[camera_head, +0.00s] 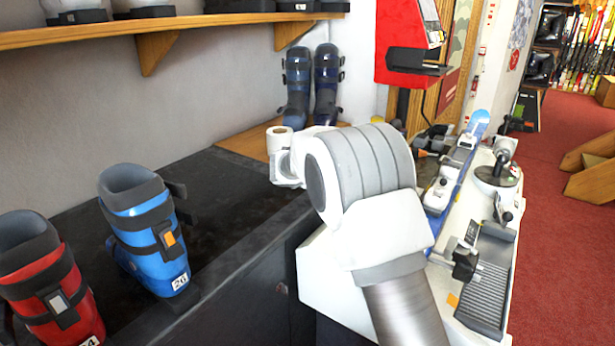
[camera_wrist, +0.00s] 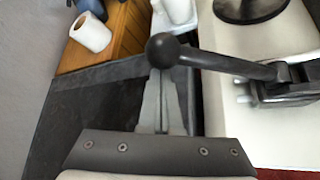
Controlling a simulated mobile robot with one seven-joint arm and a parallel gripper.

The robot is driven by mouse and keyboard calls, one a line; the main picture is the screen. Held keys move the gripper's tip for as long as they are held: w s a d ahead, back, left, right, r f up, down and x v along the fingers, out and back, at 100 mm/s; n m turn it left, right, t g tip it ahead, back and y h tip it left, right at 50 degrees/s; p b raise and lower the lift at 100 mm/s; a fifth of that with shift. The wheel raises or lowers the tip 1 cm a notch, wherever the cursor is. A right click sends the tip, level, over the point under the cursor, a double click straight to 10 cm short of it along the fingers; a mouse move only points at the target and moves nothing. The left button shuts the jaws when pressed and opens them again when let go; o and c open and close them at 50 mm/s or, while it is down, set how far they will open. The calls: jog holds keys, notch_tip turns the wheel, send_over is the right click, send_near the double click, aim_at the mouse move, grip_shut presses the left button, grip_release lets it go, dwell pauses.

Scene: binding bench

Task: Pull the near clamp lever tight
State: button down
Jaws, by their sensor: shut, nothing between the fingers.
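In the wrist view, a clamp lever (camera_wrist: 225,65) runs left from a dark clamp body (camera_wrist: 290,84) on the pale bench to a round black knob (camera_wrist: 162,50). My gripper (camera_wrist: 162,76) is shut and empty, with its fingertips right at the knob's lower edge. I cannot tell whether they touch it. In the head view my arm hides my gripper. That view shows a dark clamp (camera_head: 465,262) on the near part of the white bench (camera_head: 325,268), beside a blue ski (camera_head: 462,168). I cannot tell whether it is the clamp in the wrist view.
A dark counter (camera_head: 232,205) runs along the wall, with a blue boot (camera_head: 150,235) and a red boot (camera_head: 50,290) on it. A paper roll (camera_head: 279,139) stands near two dark boots (camera_head: 325,88). Red floor (camera_head: 560,240) lies open on the right.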

jog(key=shift+d+r+b, duration=0.1)
jog(key=shift+b, duration=0.45)
jog(key=shift+s+d+r+b, duration=0.15)
jog(key=shift+r+b, duration=0.15)
jog(key=shift+b, duration=0.25)
